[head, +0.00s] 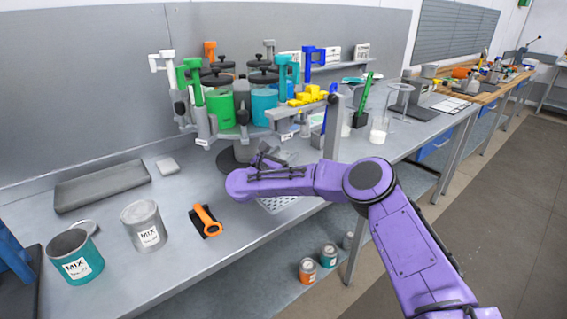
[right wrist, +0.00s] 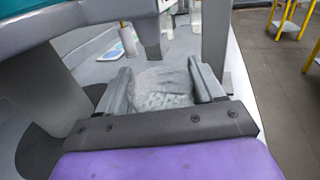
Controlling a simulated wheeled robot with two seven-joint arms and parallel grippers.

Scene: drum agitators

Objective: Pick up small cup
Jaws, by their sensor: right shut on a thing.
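My right gripper (head: 268,156) reaches under the front of the agitator stand in the head view, with its purple wrist over the bench. In the right wrist view, the gripper's two grey fingers (right wrist: 164,88) are closed on a small, pale, cloudy cup (right wrist: 163,92) between them. The cup's outline is blurred there, and I cannot make it out in the head view. My left gripper does not show.
The agitator stand (head: 199,127) holds green and teal jars just above the gripper. White cups (head: 379,132) stand to the right. Mix cans (head: 143,226), (head: 76,260) and an orange-handled tool (head: 206,221) are at the left front.

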